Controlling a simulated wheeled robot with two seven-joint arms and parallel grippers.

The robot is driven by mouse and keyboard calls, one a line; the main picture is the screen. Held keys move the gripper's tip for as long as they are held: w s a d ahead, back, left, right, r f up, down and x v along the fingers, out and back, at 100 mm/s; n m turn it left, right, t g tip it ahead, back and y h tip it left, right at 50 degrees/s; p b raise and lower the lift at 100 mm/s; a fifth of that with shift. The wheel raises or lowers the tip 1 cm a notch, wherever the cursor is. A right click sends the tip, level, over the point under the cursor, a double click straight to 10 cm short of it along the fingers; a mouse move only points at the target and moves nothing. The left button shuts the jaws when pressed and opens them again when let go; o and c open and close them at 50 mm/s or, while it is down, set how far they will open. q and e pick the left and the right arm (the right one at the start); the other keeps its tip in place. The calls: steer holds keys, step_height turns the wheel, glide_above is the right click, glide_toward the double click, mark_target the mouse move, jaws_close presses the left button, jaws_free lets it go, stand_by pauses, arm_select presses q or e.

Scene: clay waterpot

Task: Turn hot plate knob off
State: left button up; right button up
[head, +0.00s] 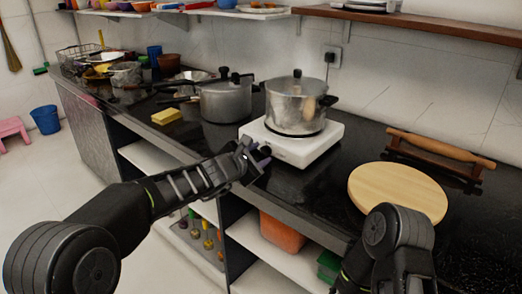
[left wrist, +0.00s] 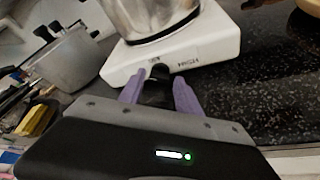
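The white hot plate (head: 292,146) stands near the counter's front edge with a steel pot (head: 292,104) on it. In the left wrist view the hot plate's front (left wrist: 195,55) carries the mark "HIGH" and a dark knob (left wrist: 160,72). My left gripper (head: 263,157) is at the hot plate's front left corner. Its purple fingers (left wrist: 158,82) are apart, one on each side of the knob, with the tips level with it. I cannot tell whether they touch it. In the head view the knob is hidden by the gripper. My right gripper does not show.
A lidded pot (head: 225,101) stands left of the hot plate, with a yellow sponge (head: 166,116) near the edge. A round wooden board (head: 397,192) and a rolling pin on a stand (head: 440,150) lie to the right. Shelves are below the counter.

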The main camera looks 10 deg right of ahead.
arm_select(q)
steer(key=shift+w+d+f, duration=0.2)
steer(key=shift+w+d, duration=0.2)
steer(key=shift+w, duration=0.1)
steer(key=shift+c, duration=0.6)
jaws_close()
